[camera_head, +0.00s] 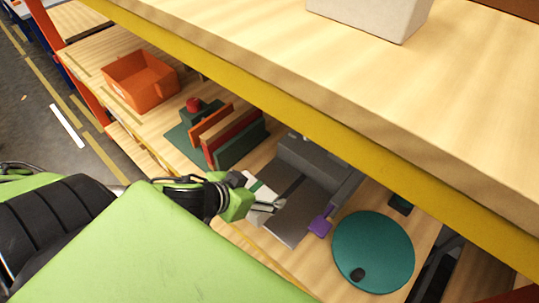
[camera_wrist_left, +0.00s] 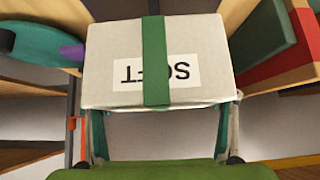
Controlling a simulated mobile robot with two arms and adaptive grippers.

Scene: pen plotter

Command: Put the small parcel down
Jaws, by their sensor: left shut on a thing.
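The small parcel (camera_wrist_left: 120,80) is a pale box with a green band and a white label reading "SOFT", upside down in the left wrist view. My left gripper (camera_head: 264,205) is shut on it, with a finger at each side of the box. In the head view the parcel (camera_head: 261,189) shows only partly, behind my gripper, over the lower shelf (camera_head: 265,243) and just left of the grey plotter (camera_head: 304,197). I cannot tell whether its underside touches the shelf. My right gripper is not in view.
Upright red and green boards (camera_head: 240,146) stand left of the parcel. A purple piece (camera_head: 320,222) and a teal disc (camera_head: 373,245) lie to its right. An orange bin (camera_head: 141,86) is further left. The upper shelf's yellow edge (camera_head: 300,118) overhangs the lower shelf.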

